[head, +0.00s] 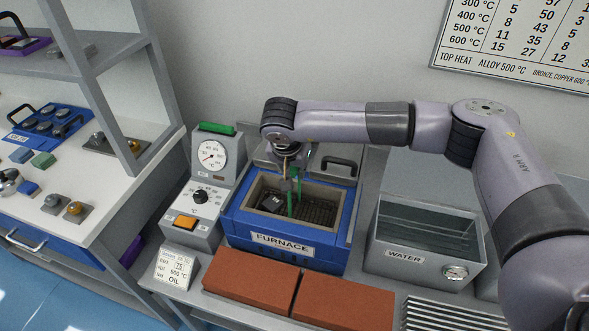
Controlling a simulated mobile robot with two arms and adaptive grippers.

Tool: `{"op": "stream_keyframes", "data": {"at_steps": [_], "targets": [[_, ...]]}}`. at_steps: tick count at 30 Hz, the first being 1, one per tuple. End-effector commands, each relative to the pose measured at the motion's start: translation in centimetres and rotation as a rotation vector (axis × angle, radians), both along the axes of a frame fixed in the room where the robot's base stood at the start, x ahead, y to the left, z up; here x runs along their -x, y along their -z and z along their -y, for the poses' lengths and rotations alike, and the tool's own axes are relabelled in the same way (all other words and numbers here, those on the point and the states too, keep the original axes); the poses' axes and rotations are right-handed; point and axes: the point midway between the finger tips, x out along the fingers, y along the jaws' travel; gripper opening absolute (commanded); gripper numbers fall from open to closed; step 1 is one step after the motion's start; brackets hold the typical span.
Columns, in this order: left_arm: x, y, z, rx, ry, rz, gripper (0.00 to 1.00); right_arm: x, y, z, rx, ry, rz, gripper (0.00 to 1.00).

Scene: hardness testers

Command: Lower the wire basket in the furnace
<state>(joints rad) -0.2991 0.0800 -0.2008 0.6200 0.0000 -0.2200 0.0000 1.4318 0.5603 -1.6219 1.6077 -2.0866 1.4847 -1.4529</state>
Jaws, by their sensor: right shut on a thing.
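The blue furnace (236,222) stands open on the bench, with a pale lining and a FURNACE label on its front. The dark wire basket (318,211) is inside the furnace opening, below its rim as far as I can tell. Green uprights of the basket's handle (291,205) rise from it. My right gripper (292,178) is above the opening, pointing down and shut on the green handle. The gripper partly hides the handle's top and the basket's back. A small dark block (271,204) shows at the left in the opening. My left gripper is not in view.
The furnace lid with a black handle (338,162) is behind the opening. A control box with a dial (211,154) stands left. The WATER tank (425,240) stands right. Two red-brown bricks (251,281) lie in front. A card (174,267) stands front left.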

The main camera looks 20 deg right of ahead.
Motion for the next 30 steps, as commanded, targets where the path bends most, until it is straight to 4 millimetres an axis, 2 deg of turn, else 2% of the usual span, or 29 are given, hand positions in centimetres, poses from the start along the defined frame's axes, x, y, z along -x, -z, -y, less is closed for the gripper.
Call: {"op": "stream_keyframes", "data": {"at_steps": [8,9,19,30], "targets": [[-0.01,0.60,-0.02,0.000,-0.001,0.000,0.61,-0.09,0.45,-0.02,-0.002,0.000,0.003,0.00],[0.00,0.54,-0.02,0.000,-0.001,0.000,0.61,-0.10,0.37,-0.03,-0.001,0.000,0.004,0.18],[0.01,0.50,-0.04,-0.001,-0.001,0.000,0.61,-0.03,0.45,0.00,0.000,0.000,0.001,0.40],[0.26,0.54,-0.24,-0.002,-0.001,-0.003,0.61,0.16,0.20,-0.08,0.001,-0.001,-0.002,0.40]]}}
